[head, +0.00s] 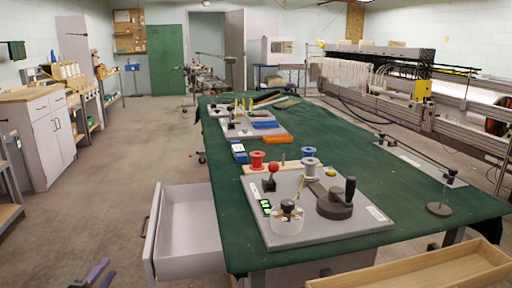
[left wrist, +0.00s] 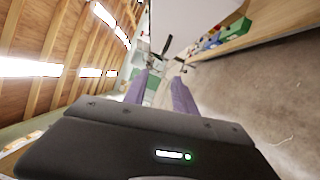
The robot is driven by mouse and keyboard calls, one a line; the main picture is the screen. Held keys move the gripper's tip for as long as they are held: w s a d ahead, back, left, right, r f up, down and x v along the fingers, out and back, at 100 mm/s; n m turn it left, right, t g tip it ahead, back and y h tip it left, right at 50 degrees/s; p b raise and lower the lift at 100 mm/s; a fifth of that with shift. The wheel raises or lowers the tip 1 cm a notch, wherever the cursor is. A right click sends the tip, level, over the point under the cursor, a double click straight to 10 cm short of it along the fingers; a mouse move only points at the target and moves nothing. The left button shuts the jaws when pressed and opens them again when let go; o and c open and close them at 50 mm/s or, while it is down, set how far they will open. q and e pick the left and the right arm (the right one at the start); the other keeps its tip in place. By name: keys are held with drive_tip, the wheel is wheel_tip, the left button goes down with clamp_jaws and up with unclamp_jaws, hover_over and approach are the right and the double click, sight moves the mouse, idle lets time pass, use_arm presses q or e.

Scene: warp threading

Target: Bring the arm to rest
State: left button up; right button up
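My left gripper (head: 98,272) shows at the bottom left of the head view, low over the floor and left of the open drawer. In the left wrist view its two purple fingers (left wrist: 160,88) stand apart with nothing between them, so it is open and empty. The fingers touch nothing that I can see. My right gripper is in neither view.
A pale open drawer (head: 187,232) juts out left of the green-covered table (head: 370,165). On the table a grey board (head: 350,228) bears a red-knobbed lever (head: 272,172) and a black crank (head: 337,200). A wooden tray (head: 420,270) is at bottom right. Floor at left is clear.

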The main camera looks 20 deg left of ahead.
use_arm(q)
wheel_tip(320, 180, down, 15)
drive_tip(key=s+d+m+g+y, duration=0.2)
drive_tip(key=m+g, duration=0.3)
drive_tip(key=g, duration=0.2)
drive_tip(key=w+d+f+m+g+h, duration=0.1)
drive_tip(key=d+f+m+h, duration=0.1)
drive_tip(key=d+f, duration=0.5)
drive_tip(key=w+d+f+m+g+h, duration=0.15)
drive_tip(key=d+f, duration=0.25)
drive_tip(key=d, duration=0.6)
drive_tip(key=s+d+f+m+g+h, duration=0.2)
drive_tip(key=d+m, duration=0.1)
drive_tip(key=d, duration=0.7)
drive_tip(key=s+d+f+m+g+h, duration=0.2)
drive_tip(key=d+m+h, duration=0.1)
drive_tip(key=d, duration=0.7)
drive_tip(key=s+d+r+m+g+h, duration=0.1)
drive_tip(key=s+d+m+g, duration=0.3)
drive_tip(key=d, duration=0.8)
drive_tip(key=s+d+r+m+h, duration=0.1)
drive_tip(key=s+d+m+h, duration=0.15)
drive_tip(key=s+d, duration=0.6)
wheel_tip(320, 180, up, 22)
drive_tip(key=w+d+y+p, duration=0.1)
drive_tip(key=w+d+p, duration=0.1)
drive_tip(key=p, duration=2)
drive_tip(key=shift+w+d+r+p, duration=0.15)
drive_tip(key=shift+w+d+p, duration=0.05)
drive_tip(key=shift+w+p, duration=0.15)
